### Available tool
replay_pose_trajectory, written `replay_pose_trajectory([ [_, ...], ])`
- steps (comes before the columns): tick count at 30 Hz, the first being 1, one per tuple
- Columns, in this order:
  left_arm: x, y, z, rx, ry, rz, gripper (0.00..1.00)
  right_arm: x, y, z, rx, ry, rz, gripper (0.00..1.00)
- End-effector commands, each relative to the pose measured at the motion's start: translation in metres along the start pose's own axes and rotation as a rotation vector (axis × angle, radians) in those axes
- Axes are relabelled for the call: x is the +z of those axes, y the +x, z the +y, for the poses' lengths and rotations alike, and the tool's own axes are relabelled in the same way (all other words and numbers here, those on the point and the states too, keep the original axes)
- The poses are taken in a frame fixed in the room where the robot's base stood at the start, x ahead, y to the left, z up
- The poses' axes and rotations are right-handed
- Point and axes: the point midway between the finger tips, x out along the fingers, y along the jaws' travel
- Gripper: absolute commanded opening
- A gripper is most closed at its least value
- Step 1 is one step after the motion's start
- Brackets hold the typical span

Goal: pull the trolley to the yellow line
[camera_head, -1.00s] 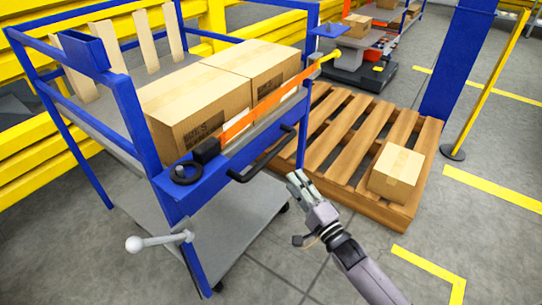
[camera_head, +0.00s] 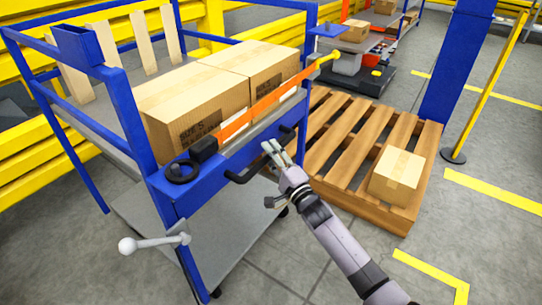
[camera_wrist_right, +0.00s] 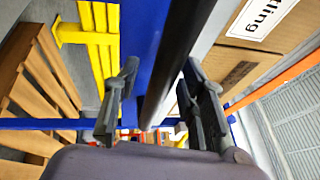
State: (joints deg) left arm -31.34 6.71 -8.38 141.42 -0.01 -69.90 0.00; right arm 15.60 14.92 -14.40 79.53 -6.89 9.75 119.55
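The blue-framed trolley (camera_head: 150,140) stands at the left in the head view, with a grey lower shelf (camera_head: 225,225) and two cardboard boxes on its upper deck. A black bar handle (camera_head: 243,178) is on its near blue side. My right gripper (camera_head: 274,150) is at this handle, partly covering it. In the wrist view the right gripper (camera_wrist_right: 158,100) is open, with a finger on each side of the black handle bar (camera_wrist_right: 178,60); contact cannot be told. Yellow floor lines show at the lower right (camera_head: 435,272) and further right (camera_head: 495,197). My left gripper is not in view.
A wooden pallet (camera_head: 345,150) with a small box (camera_head: 396,175) lies right of the trolley. A yellow post (camera_head: 485,95) on a round black base and a blue column (camera_head: 458,70) stand behind. Grey floor in front is clear.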

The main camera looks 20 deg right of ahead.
Motion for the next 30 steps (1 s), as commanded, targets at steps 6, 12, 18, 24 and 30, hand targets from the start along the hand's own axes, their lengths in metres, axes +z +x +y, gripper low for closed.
replay_pose_trajectory([
  [6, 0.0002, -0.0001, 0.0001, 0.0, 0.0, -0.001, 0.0, 0.0001, -0.0002, -0.0001, 0.0, 0.0, 0.0, 0.3],
  [12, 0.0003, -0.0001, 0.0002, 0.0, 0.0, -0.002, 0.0, 0.0001, -0.0003, -0.0002, 0.0, 0.0, 0.0, 0.17],
  [18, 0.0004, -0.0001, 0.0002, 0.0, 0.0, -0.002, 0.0, 0.0001, -0.0004, 0.0, 0.0, 0.0, 0.0, 0.03],
  [24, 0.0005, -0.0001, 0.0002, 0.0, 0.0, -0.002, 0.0, 0.0, -0.0004, 0.0002, 0.0, 0.001, 0.0, 0.0],
  [30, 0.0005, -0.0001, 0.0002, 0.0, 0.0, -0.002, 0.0, 0.0, -0.0005, 0.0004, 0.001, 0.001, 0.0, 0.0],
])
